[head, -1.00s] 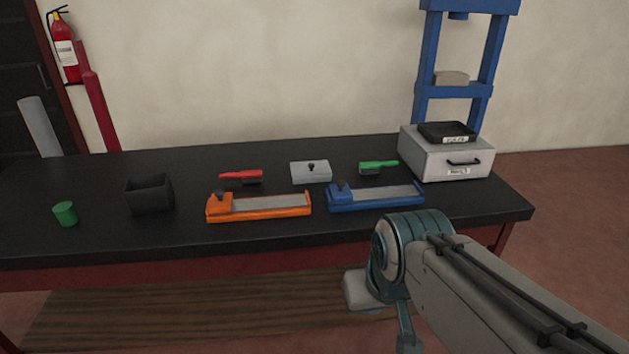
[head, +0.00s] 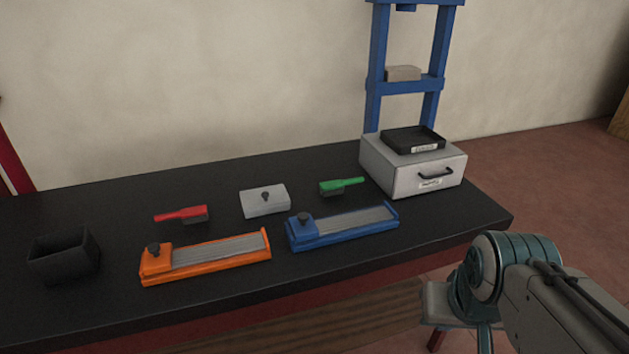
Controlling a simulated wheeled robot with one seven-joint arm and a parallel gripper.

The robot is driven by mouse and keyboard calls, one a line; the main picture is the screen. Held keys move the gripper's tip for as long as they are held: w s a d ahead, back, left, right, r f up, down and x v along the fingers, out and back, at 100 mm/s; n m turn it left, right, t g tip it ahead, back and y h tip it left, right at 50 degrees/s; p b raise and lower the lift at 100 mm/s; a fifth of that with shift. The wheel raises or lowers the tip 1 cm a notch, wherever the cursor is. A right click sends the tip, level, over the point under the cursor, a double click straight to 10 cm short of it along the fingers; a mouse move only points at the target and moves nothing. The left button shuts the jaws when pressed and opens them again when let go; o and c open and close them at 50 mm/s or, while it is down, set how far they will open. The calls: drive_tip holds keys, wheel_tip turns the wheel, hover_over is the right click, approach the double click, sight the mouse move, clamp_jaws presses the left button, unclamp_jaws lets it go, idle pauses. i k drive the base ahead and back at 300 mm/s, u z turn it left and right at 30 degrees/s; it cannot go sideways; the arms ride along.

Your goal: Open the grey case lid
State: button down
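The grey case (head: 264,204) sits on the black table, behind and between the orange and blue blocks. My arm comes in at the lower right, in front of the table edge and well apart from the case. Its gripper end is not clearly visible, so its fingers cannot be judged.
An orange block (head: 205,257) and a blue block (head: 343,226) lie in front of the case. A red brush (head: 181,214) and a green brush (head: 341,186) flank it. A black bin (head: 64,257) stands left. A drawer box (head: 414,169) with a black tray (head: 413,139) stands right.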

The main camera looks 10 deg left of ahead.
sight(262, 198)
drive_tip(key=z, duration=0.2)
drive_tip(key=i, duration=0.6)
drive_tip(key=u, duration=0.55)
drive_tip(key=i, duration=0.6)
drive_tip(key=u, duration=0.6)
